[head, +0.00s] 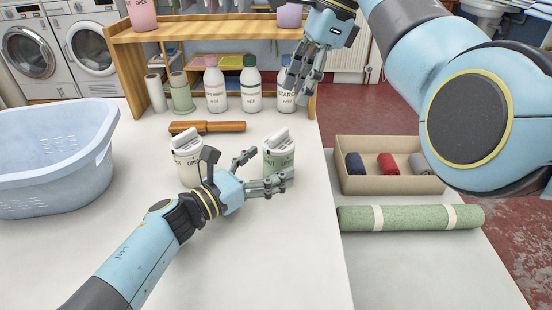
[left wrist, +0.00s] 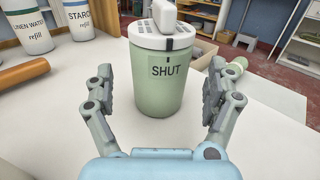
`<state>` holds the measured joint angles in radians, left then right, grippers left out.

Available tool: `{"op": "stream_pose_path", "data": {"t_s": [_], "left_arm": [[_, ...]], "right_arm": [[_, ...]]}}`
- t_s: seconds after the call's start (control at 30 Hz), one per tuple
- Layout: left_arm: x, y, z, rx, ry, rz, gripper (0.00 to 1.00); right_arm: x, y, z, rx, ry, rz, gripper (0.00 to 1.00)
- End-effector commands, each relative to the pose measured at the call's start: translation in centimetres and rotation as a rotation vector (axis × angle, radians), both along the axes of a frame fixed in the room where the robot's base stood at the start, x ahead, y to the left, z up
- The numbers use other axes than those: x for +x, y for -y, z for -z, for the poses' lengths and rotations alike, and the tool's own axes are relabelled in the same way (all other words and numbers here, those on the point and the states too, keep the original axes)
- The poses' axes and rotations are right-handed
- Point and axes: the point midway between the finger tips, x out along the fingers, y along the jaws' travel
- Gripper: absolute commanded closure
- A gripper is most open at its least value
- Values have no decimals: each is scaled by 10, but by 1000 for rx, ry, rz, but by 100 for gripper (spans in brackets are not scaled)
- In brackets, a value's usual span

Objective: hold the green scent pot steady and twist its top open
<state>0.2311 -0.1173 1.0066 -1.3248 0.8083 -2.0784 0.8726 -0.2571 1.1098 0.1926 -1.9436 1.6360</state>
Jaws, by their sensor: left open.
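The green scent pot (head: 279,158) stands upright on the white table, with a white vented top and a raised white grip on it. In the left wrist view the pot (left wrist: 158,85) is marked "SHUT" and stands just beyond and between the open fingers. My left gripper (head: 262,172) is open around the near side of the pot; in the left wrist view (left wrist: 158,95) clear gaps show on both sides. My right gripper (head: 298,85) hangs above and behind the pot, in front of the bottles. Whether its fingers are apart is unclear.
A second, white pot (head: 187,158) stands to the left of the green one. A brown-handled tool (head: 207,127) and several refill bottles (head: 215,88) are behind. A blue basket (head: 55,155) is at left. A box of rolled cloths (head: 390,180) and a green roll (head: 410,217) lie right.

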Motion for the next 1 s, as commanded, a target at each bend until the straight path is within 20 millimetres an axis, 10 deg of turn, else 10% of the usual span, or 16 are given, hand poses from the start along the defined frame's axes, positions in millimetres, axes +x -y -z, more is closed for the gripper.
{"op": "stream_pose_path", "data": {"t_s": [0.6, 1.0], "left_arm": [[24, 25, 0, 2, 1, 0, 13], [24, 25, 0, 2, 1, 0, 65]], "right_arm": [[0, 0, 0, 0, 0, 0, 62], [0, 0, 0, 0, 0, 0, 62]]}}
